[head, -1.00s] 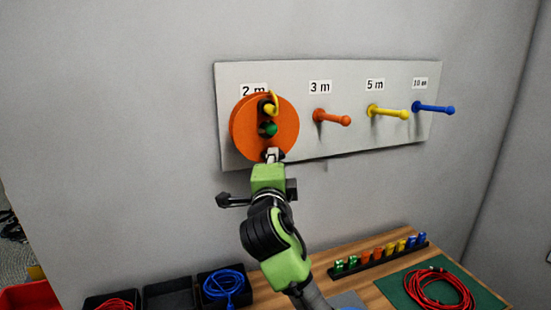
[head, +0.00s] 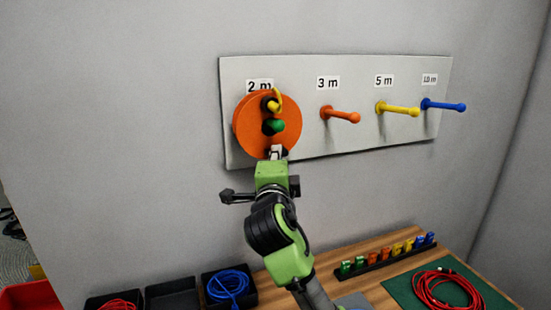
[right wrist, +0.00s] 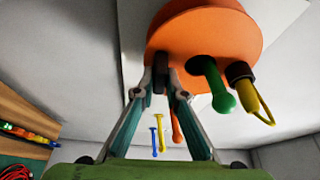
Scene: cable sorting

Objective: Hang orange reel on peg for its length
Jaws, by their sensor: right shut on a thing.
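The orange reel (head: 250,124) is at the left end of the board, under the 2 m label (head: 259,86). The green peg (head: 277,126) pokes out through its middle hole; it also shows in the right wrist view (right wrist: 218,88). A yellow cable end with a black collar (right wrist: 258,100) sticks out of the reel beside the peg. How close the reel's back is to the board cannot be told. My left gripper is out of view.
The orange 3 m peg (head: 340,115), yellow 5 m peg (head: 397,109) and blue 10 m peg (head: 443,105) are empty. Below are black trays (head: 172,293), a rack of coloured pieces (head: 388,252) and a red cable (head: 440,290) on a green mat.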

